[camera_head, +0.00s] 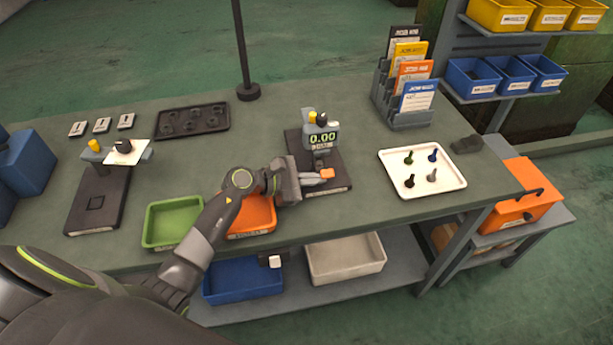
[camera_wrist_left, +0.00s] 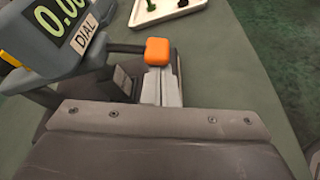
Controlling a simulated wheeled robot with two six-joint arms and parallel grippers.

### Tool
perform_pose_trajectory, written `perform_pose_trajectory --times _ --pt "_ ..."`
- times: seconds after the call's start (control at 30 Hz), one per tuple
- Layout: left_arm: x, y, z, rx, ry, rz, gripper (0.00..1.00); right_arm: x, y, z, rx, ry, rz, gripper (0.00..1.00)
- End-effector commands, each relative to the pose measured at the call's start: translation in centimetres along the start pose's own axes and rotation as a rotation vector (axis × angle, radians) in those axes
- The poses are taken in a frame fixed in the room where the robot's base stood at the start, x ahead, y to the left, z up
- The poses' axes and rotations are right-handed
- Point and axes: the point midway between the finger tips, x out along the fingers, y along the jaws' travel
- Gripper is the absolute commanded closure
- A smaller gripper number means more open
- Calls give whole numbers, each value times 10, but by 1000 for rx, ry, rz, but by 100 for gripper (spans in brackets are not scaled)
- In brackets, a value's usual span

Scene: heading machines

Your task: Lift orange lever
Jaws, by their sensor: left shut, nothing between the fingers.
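The orange lever (camera_head: 327,173) is a small orange knob low at the front of the gauge stand (camera_head: 321,138), whose display reads 0.00. In the left wrist view the orange lever (camera_wrist_left: 158,51) sits at the end of a dark bar running from the gauge body (camera_wrist_left: 50,35). My left gripper (camera_head: 319,179) is shut and empty, with its fingertips right at the knob. In the left wrist view the shut fingers (camera_wrist_left: 160,85) appear just below the knob; I cannot tell whether they touch it. My right gripper is not in view.
A green tray (camera_head: 147,241) and an orange tray (camera_head: 239,235) lie beside my left arm. A white tray (camera_head: 455,184) with several small pegs is to the right. A card rack (camera_head: 404,119) stands behind it. A dark tray (camera_head: 228,122) lies at the back left.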

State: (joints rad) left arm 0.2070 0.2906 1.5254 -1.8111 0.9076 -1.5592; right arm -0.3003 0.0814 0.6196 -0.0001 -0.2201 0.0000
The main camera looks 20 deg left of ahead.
Motion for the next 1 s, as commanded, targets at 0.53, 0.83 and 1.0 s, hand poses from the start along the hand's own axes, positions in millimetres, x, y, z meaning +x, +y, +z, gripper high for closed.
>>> perform_pose_trajectory --times 0.53,0.83,1.0 --pt "0 0 2 -30 0 -11 100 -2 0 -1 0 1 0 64" --pt "-1 0 5 -75 -1 -26 100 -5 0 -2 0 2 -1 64" --pt "-2 0 9 -132 -1 -47 100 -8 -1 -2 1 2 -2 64"
